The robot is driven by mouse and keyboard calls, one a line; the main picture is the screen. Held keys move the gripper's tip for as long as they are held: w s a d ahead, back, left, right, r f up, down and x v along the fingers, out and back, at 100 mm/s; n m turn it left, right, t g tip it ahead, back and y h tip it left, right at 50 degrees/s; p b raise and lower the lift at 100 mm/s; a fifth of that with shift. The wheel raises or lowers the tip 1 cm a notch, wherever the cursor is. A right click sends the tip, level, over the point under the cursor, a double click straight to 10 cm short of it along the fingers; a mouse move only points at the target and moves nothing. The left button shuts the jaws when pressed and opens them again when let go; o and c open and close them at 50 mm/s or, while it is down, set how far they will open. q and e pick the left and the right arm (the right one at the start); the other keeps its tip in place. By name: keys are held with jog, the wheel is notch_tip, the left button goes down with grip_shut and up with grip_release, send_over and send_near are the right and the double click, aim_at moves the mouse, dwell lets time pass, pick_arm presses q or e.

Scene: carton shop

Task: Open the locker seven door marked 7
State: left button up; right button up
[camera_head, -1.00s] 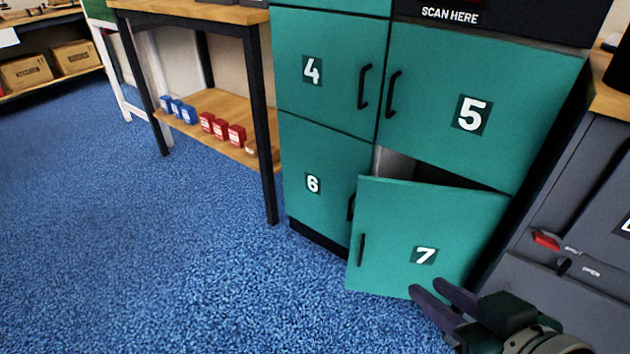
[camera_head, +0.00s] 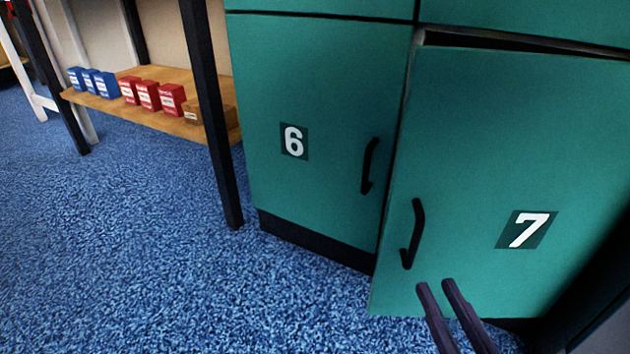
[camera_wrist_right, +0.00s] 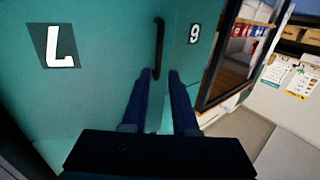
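The teal locker door 7 (camera_head: 480,140) is at the right of the head view. It stands slightly ajar, with a dark gap along its top and its left edge a little proud of door 6. Its black vertical handle (camera_head: 414,234) is near the left edge. My right gripper (camera_head: 436,286) is open and empty, just below and right of that handle. In the right wrist view, which is upside down, the handle (camera_wrist_right: 158,45) lies just beyond the gap between my fingertips (camera_wrist_right: 161,75). I cannot tell whether they touch it. My left gripper is out of view.
Locker door 6 (camera_head: 310,90) is shut, with its handle (camera_head: 369,166) close to door 7's edge. A wooden shelf (camera_head: 150,116) with blue and red boxes stands at the left. Blue carpet (camera_head: 180,260) in front of the lockers is clear.

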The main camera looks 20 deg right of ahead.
aim_at(415, 250)
jog(key=b+x, duration=0.1)
jog(key=x, duration=0.2)
jog(key=b+x, duration=0.1)
jog(key=x, duration=0.1)
jog(key=b+x, duration=0.1)
jog(key=x, duration=0.2)
jog(key=shift+w+d+f, duration=0.2)
jog(key=shift+w+f, duration=0.1)
jog(key=shift+w, duration=0.05)
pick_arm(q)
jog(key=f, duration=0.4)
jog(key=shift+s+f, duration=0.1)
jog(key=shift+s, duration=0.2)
pick_arm(e)
jog(key=shift+w, duration=0.25)
jog(key=shift+c, duration=0.4)
grip_shut()
